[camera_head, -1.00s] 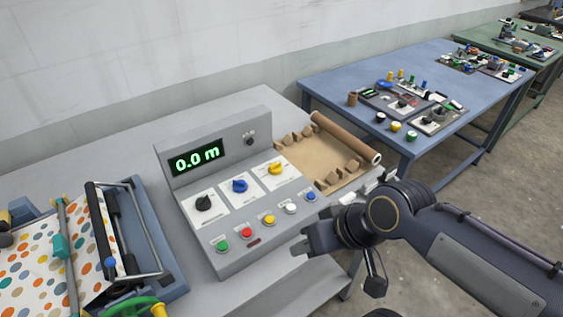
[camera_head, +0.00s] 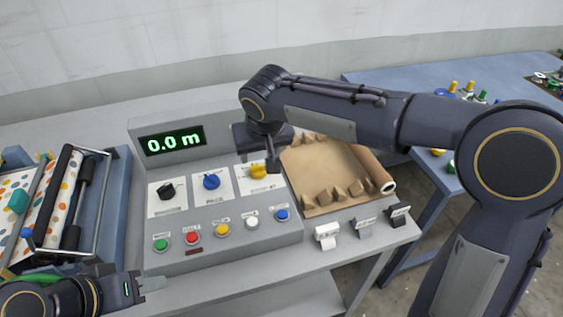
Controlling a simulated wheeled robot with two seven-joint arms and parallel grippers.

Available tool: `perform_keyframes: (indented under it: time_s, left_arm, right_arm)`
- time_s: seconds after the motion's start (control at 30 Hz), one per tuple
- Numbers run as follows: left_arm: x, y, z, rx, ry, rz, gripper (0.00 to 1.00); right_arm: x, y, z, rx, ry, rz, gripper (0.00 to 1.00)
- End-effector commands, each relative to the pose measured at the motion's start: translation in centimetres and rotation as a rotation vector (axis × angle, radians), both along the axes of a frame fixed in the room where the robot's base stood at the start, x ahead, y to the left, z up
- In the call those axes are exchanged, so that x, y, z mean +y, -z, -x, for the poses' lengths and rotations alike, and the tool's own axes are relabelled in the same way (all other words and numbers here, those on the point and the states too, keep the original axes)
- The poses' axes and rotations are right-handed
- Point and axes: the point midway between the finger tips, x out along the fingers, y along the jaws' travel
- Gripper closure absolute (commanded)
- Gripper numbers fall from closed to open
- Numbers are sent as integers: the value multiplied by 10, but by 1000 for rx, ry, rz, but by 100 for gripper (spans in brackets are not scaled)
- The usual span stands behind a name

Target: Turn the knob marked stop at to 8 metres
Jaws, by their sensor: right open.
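The grey control box has three knobs on white plates: a black knob (camera_head: 166,190), a blue knob (camera_head: 211,181) and a yellow knob (camera_head: 258,171). Their printed labels are too small to read, so I cannot tell which is marked stop at. The green display (camera_head: 173,143) reads 0.0 m. My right gripper (camera_head: 259,159) is open and points down over the yellow knob, with one finger just right of it. I cannot tell whether it touches the knob. My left gripper (camera_head: 148,284) is low at the left, in front of the box, seen side-on.
A row of green, red, yellow, white and blue buttons (camera_head: 223,230) lies in front of the knobs. Right of them is a brown sheet (camera_head: 322,177) with a roll and several lumps. A dotted-sheet machine (camera_head: 71,200) stands left.

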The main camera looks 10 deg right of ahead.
Motion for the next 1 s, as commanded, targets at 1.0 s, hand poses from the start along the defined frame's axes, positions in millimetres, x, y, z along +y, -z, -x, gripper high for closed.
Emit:
perform_keyframes:
  time_s: [1.0]
  left_arm:
    - [0,-6,0,0,0,0,64]
  right_arm:
    - [12,74,-32,-3,-3,3,45]
